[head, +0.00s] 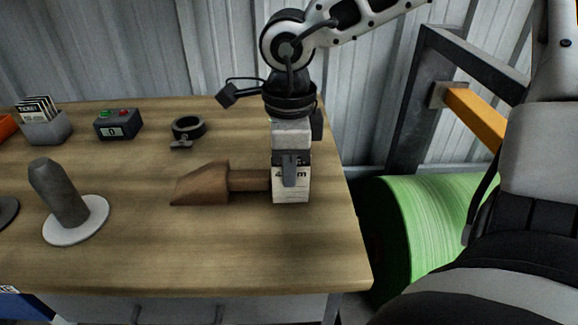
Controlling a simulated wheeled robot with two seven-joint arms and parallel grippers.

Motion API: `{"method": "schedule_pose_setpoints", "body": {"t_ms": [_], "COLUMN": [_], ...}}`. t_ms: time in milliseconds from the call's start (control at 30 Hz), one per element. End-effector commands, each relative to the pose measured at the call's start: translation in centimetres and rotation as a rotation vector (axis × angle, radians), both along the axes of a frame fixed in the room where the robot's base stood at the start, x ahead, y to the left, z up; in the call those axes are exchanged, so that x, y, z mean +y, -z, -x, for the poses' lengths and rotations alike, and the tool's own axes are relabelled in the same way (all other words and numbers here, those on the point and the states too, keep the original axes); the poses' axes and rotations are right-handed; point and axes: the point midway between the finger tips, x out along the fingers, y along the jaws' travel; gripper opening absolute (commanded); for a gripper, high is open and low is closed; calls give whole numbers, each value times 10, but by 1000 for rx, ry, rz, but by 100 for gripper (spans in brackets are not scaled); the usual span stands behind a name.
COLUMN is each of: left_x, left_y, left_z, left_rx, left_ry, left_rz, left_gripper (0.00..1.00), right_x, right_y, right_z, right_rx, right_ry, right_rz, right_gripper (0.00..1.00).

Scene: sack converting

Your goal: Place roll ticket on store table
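The roll ticket (291,193) is a white card with dark print, partly hidden by a grey finger. My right gripper (290,168) points down over the right part of the wooden table (250,255) and is shut on the ticket's upper part. The ticket's lower edge shows against the tabletop; I cannot tell whether it touches the table. Which table is the store table is not marked in view. My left gripper is not in view.
A brown wooden tool (205,184) lies left of the ticket, its handle end reaching it. A grey cylinder on a white disc (72,236), a black ring (188,127), a counter box (118,124) and a card holder (44,128) stand left. A green roll (425,230) is right. The front centre is clear.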

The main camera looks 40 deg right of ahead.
Motion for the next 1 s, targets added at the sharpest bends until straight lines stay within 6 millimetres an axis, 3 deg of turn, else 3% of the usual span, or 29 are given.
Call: {"method": "schedule_pose_setpoints", "body": {"t_ms": [100, 200, 600, 1000], "left_x": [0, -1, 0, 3], "left_y": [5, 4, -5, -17], "left_z": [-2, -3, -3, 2], "left_rx": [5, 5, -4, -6], "left_ry": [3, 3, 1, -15], "left_rz": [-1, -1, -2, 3], "left_gripper": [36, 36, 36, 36], "right_x": [0, 0, 0, 0], "right_y": [2, 1, -5, -87], "right_z": [0, 0, 0, -1], "right_rx": [-1, 0, 1, -6], "right_ry": [0, 0, 0, 2], "right_rz": [-1, 0, -1, 0], "right_gripper": [0, 24, 24, 24]}}
